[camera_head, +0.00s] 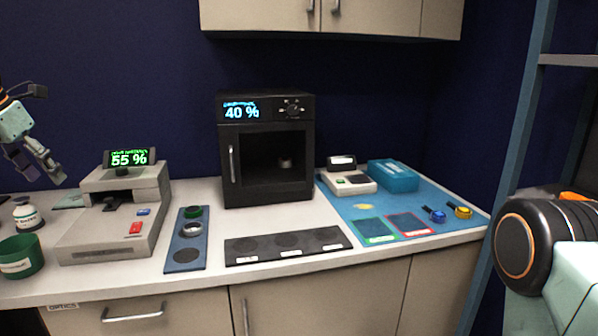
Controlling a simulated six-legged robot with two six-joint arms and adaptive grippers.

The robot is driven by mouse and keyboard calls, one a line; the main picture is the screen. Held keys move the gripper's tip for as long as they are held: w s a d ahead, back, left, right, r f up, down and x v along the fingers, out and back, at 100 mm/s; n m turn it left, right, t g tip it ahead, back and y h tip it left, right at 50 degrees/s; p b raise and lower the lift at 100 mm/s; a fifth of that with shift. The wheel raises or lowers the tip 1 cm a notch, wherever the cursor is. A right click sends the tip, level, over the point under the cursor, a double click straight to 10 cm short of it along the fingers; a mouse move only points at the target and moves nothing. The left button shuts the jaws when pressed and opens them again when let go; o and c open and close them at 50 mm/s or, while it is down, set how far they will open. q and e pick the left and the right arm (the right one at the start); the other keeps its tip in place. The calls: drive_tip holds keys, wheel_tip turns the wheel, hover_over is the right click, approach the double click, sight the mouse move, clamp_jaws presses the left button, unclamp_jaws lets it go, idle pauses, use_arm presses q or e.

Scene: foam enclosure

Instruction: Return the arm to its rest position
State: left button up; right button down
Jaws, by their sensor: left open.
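My left gripper (42,172) is at the far left edge, in the air above the counter. Its fingers point down and to the right, apart and with nothing between them. My right arm (545,250) shows at the right edge as a large dark joint and pale link. The right gripper is outside the view.
The counter (210,285) holds a grey instrument (145,215) reading 55 %, a black oven (265,180) reading 40 %, a green cup (20,257), a blue strip with rings (186,255), a black pad (288,245) and a blue mat (345,208). Cabinets (375,18) hang above.

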use_arm(q)
drive_tip(key=s+a+f+m+g+y, duration=0.1)
drive_tip(key=s+a+f+m+y, duration=0.1)
drive_tip(key=a+f+m+y, duration=0.45)
drive_tip(key=s+d+f+m+t+b, duration=0.1)
drive_tip(key=d+f+m+t, duration=0.1)
drive_tip(key=d+f+m, duration=0.85)
drive_tip(key=s+d+f+m+t, duration=0.2)
drive_tip(key=d+f+m, duration=0.6)
drive_tip(key=d+f, duration=0.5)
drive_tip(key=s+d+f+m+g+h+b, duration=0.1)
drive_tip(key=s+d+f+m+g+h, duration=0.15)
drive_tip(key=s+d+f, duration=0.4)
drive_tip(key=s+d+f+m+g+h, duration=0.1)
drive_tip(key=s+d+f+m+h, duration=0.25)
drive_tip(key=s+f, duration=0.45)
drive_tip(key=s+d+f+m+g, duration=0.1)
drive_tip(key=s+f+g, duration=0.1)
drive_tip(key=s, duration=0.7)
drive_tip(key=s+d+f+m+g+b, duration=0.1)
drive_tip(key=s+f+m+g, duration=0.1)
drive_tip(key=s, duration=0.7)
drive_tip(key=shift+s+d+f, duration=0.25)
drive_tip(key=shift+d+f, duration=0.15)
drive_tip(key=shift+f, duration=0.15)
use_arm(e)
wheel_tip(320, 180, down, 3)
drive_tip(key=shift+d, duration=0.1)
